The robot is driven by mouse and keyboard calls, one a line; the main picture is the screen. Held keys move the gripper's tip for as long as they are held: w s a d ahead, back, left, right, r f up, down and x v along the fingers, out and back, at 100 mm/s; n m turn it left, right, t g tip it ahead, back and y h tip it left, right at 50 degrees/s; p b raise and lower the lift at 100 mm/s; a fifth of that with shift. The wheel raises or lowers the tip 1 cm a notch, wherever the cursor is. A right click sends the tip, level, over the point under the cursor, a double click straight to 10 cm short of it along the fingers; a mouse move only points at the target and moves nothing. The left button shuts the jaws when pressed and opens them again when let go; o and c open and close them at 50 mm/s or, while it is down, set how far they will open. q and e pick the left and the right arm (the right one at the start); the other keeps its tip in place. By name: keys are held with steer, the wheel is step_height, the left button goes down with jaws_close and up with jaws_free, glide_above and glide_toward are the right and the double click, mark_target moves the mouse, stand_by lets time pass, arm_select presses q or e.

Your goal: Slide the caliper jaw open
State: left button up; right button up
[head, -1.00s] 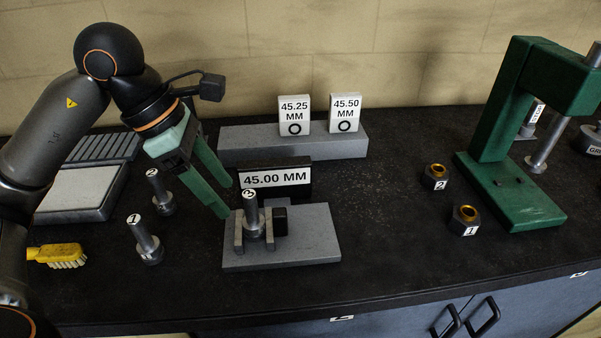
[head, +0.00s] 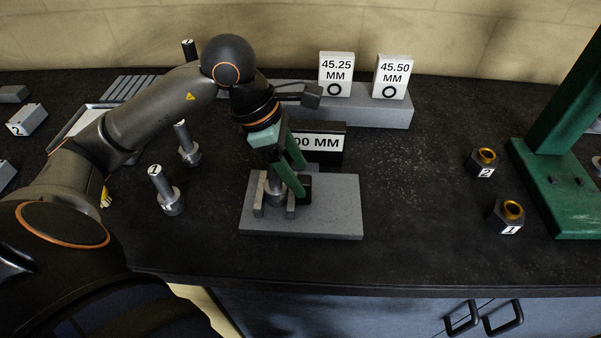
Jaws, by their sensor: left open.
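The caliper is a grey base plate (head: 335,212) with two upright grey jaws and a black block (head: 306,187) at the right jaw. A pin (head: 274,190) stands between the jaws, its top hidden by my gripper. The black display (head: 325,143) behind it is partly covered; "00 MM" is readable. My left gripper (head: 300,179) is open, its green fingers pointing down over the caliper. The nearer finger overlaps the black block in the picture; whether it touches cannot be told. My right gripper is not in view.
Pin 1 (head: 166,192) and another pin (head: 188,146) stand left of the caliper. A grey block (head: 390,115) with cards 45.25 and 45.50 stands behind. Nuts 2 (head: 482,163) and 1 (head: 506,216) and a green press (head: 560,160) are right. The counter between is clear.

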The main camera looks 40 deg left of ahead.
arm_select(q)
steer(key=shift+x, duration=0.9)
steer(key=shift+c, duration=0.2)
jaws_close()
steer(key=shift+w, duration=0.1)
stand_by(0.6)
